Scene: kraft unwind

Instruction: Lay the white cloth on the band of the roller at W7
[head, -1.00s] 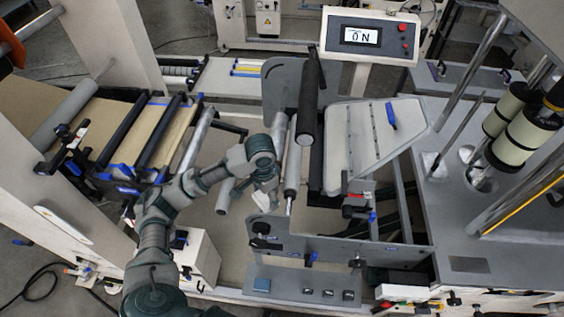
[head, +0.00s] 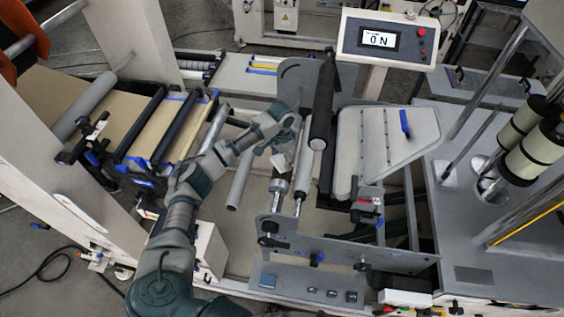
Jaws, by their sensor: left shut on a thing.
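My left gripper (head: 284,146) is in the middle of the head view, shut on a small white cloth (head: 283,161). The cloth hangs just below the fingers, which partly hide it. The gripper is above a group of rollers: a grey roller (head: 239,180) to its left, a thin silver roller (head: 303,172) to its lower right, and a thick black roller (head: 323,105) to its right. I cannot read a W7 label or make out a band on any roller. Whether the cloth touches a roller is unclear. My right gripper is not in view.
A grey side plate (head: 340,245) with knobs stands in front of the rollers. A pale sloping panel (head: 372,150) lies to the right. A display reading 0 N (head: 378,39) stands behind. Brown kraft web (head: 158,127) runs over rollers at left.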

